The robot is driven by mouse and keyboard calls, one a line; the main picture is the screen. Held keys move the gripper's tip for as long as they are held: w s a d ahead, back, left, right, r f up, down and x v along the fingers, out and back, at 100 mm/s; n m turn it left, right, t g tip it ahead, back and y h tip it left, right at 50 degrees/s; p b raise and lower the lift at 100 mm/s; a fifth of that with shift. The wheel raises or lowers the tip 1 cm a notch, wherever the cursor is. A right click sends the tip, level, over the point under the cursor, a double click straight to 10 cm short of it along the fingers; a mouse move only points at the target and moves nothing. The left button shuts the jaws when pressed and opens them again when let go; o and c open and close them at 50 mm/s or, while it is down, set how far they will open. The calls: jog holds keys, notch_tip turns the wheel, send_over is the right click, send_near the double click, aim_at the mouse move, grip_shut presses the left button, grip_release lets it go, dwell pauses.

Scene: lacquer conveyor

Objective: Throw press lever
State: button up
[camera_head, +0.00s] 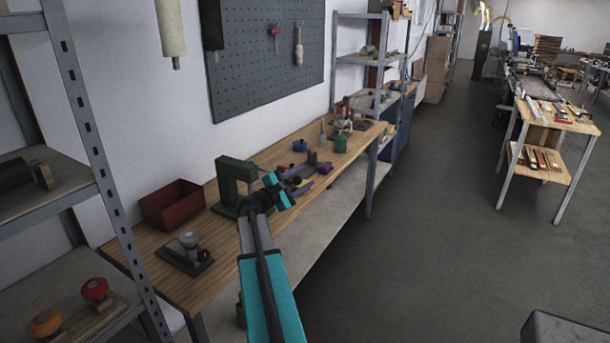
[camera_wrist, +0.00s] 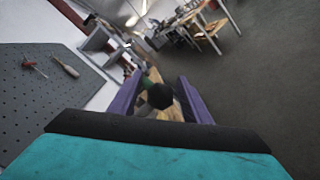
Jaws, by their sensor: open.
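The green press (camera_head: 236,182) stands on the wooden bench, partly behind my arm in the head view. Its lever is not clearly visible there. My gripper (camera_head: 308,178), with purple fingers, is just right of the press and above the bench. It is open, and it also shows in the wrist view (camera_wrist: 163,98). There a dark round knob (camera_wrist: 160,96) appears between the fingers, with a green part behind it. I cannot tell whether the knob touches a finger or belongs to the press lever.
A red bin (camera_head: 172,205) and a small metal device on a dark base (camera_head: 186,250) sit on the bench's near end. Several small items lie farther along it. A metal shelf (camera_head: 85,130) stands at left.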

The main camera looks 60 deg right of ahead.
jog(key=shift+s+d, duration=0.1)
jog(key=shift+d, duration=0.5)
jog(key=shift+c, duration=0.2)
grip_shut()
jog(key=shift+r, duration=0.15)
